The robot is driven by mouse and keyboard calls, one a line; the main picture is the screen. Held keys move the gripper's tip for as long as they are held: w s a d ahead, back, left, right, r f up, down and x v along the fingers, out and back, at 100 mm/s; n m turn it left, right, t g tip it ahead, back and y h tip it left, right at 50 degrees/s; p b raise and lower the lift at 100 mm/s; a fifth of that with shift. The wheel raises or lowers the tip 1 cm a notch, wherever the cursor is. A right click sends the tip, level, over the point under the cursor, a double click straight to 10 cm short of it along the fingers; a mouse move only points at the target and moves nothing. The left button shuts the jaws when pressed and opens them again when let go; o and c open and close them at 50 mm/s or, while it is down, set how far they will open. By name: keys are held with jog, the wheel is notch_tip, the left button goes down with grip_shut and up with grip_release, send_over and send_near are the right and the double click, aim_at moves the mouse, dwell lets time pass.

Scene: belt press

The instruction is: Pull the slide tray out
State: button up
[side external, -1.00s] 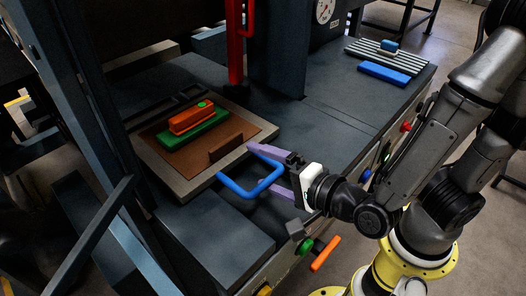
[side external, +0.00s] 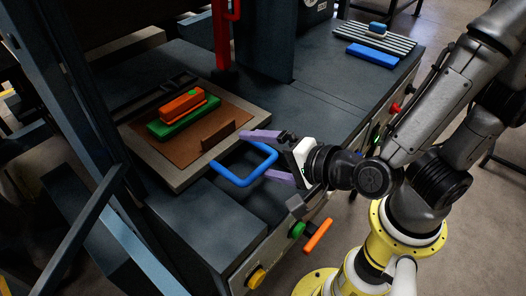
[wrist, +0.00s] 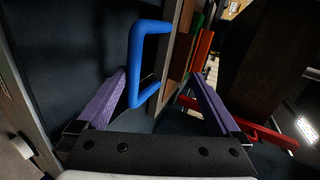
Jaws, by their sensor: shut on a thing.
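The slide tray (side external: 178,180) is a flat grey-rimmed plate with a brown bed, lying on the dark press table. A blue U-shaped handle (side external: 243,180) stands out from its front edge and also shows in the wrist view (wrist: 136,60). The exact contact is hard to see.
An orange block (side external: 184,104) sits on a green block (side external: 160,131) on the tray, behind a brown upright plate (side external: 219,135). A red post (side external: 222,50) stands behind the tray. An orange lever (side external: 318,236) juts from the table front below my gripper.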

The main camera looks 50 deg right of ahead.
notch_tip(320, 180, up, 17)
jog(key=t, duration=0.1)
jog(key=w+a+r+n+g+y, duration=0.2)
jog(key=w+a+r+g+y, duration=0.3)
jog(key=a+y, duration=0.4)
jog(key=s+d+f+m+g+h, duration=0.1)
jog(key=s+d+f+g+h, duration=0.2)
jog(key=d, duration=0.5)
jog(key=s+d+f+m+g+h, duration=0.2)
jog(key=s+d+g, duration=0.2)
jog(key=d, duration=0.4)
jog(key=x, duration=0.6)
jog(key=s+d+x, duration=0.1)
jog(key=x, duration=1.1)
jog(key=shift+s+f, duration=0.1)
jog(key=shift+f, duration=0.7)
jog(key=shift+c, duration=0.2)
